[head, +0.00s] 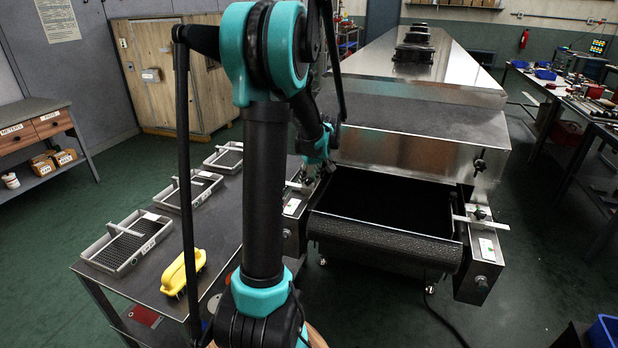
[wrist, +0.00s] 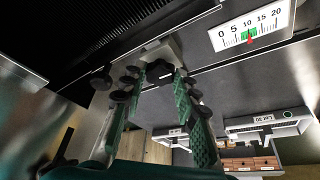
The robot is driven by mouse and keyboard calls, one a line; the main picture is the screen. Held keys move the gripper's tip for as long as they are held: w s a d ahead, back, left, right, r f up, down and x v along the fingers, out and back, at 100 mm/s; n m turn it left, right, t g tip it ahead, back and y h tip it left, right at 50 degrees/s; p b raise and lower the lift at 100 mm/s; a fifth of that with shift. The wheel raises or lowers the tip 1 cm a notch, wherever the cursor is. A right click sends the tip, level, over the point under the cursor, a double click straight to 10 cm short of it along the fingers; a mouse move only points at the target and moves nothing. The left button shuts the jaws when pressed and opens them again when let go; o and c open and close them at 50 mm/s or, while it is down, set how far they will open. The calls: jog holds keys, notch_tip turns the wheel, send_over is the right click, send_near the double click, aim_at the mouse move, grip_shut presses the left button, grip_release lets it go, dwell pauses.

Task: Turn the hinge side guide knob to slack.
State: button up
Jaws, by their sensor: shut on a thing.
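A black knob (wrist: 160,70) sits on a grey metal block (wrist: 165,49) at the dryer's infeed in the wrist view. My gripper (wrist: 162,78) has its green-padded fingers on both sides of this knob and is shut on it. A white scale plate (wrist: 252,24) marked 0 to 20 is to its right, with a red pointer inside the green band near 10. In the head view my gripper (head: 318,172) is at the left side of the infeed, and the knob there is hidden behind my arm. Another knob (head: 480,213) is on the right side guide.
The dryer's black belt (head: 385,240) and steel hood (head: 420,155) are close to my gripper. Open green floor lies at the right.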

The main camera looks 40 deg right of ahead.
jog(key=o, duration=1.2)
jog(key=shift+c, duration=0.2)
jog(key=v, duration=1.2)
jog(key=shift+s, duration=0.1)
